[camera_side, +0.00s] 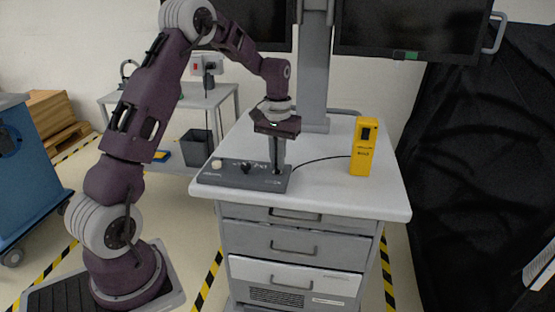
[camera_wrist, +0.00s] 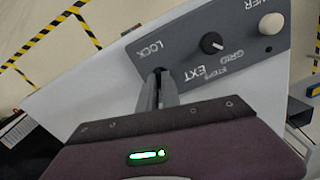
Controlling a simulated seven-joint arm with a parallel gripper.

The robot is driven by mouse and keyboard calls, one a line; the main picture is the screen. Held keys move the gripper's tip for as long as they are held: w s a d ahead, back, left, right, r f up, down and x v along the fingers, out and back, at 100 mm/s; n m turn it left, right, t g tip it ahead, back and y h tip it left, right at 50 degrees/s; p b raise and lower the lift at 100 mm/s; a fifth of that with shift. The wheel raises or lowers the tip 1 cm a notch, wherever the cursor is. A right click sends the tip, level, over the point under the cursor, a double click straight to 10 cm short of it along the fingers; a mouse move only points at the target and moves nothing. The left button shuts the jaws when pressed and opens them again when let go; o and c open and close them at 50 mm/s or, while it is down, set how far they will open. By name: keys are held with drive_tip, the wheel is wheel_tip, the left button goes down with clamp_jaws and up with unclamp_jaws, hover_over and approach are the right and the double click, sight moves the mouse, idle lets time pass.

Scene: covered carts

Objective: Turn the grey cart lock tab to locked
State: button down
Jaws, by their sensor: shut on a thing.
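The grey control box (camera_side: 240,180) lies on the front left of the white cart top; it also shows in the wrist view (camera_wrist: 190,72). My gripper (camera_side: 275,168) points down onto its right end. In the wrist view my fingers (camera_wrist: 158,76) are closed together beside the word LOCK. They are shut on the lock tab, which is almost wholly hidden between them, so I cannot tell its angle.
The monitor column (camera_side: 314,70) rises behind.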

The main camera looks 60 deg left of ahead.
drive_tip(key=m, duration=0.4)
drive_tip(key=shift+m, duration=0.3)
drive_tip(key=m, duration=0.3)
drive_tip(key=shift+m, duration=0.4)
drive_tip(key=m, duration=0.4)
drive_tip(key=shift+m, duration=1.4)
drive_tip(key=c, duration=1.6)
unclamp_jaws()
drive_tip(key=shift+o, duration=0.2)
drive_tip(key=shift+r, duration=0.1)
